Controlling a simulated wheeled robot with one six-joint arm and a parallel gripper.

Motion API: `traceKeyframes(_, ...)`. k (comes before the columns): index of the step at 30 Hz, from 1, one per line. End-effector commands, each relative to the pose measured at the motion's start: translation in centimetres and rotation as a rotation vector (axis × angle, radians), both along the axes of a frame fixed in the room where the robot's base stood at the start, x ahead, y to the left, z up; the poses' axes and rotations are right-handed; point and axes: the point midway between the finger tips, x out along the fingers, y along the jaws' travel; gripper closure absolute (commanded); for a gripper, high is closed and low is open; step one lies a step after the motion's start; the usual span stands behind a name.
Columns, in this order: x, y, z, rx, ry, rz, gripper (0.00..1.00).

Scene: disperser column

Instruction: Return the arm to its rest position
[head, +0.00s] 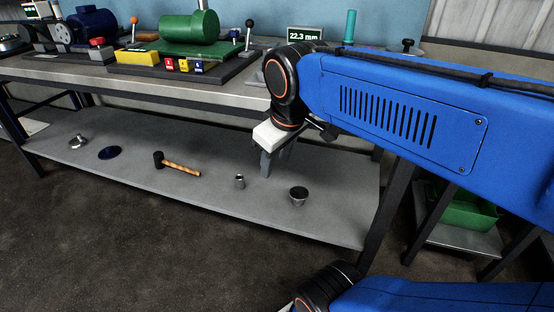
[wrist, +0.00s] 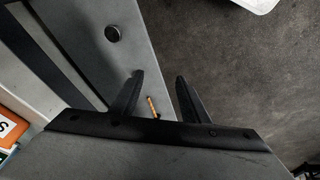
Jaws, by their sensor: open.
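My blue arm (head: 400,115) reaches in from the right in the head view, across the right end of the workbench. My gripper (head: 274,168) hangs below its dark wrist, fingers pointing down, in front of the bench edge and over the lower shelf. In the wrist view, the two dark fingers of my gripper (wrist: 158,77) stand apart with nothing between their tips. The gripper is open and empty. A small part of the hammer's handle (wrist: 152,107) shows beyond the fingers.
Above, the workbench (head: 150,86) carries a green motor (head: 190,30). A green bin (head: 462,205) stands at right. Front floor is clear.

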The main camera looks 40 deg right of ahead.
Motion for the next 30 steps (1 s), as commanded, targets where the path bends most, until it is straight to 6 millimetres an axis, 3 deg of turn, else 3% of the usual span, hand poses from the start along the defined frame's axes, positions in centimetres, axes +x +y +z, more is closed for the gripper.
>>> traceKeyframes(6,-0.3,0.2,-0.4,0.008,-0.004,-0.008,0.59)
traceKeyframes(16,-3.3,2.6,-6.3,0.143,-0.068,-0.17,0.59)
traceKeyframes(30,-3.4,2.6,-6.4,0.145,-0.068,-0.172,0.59)
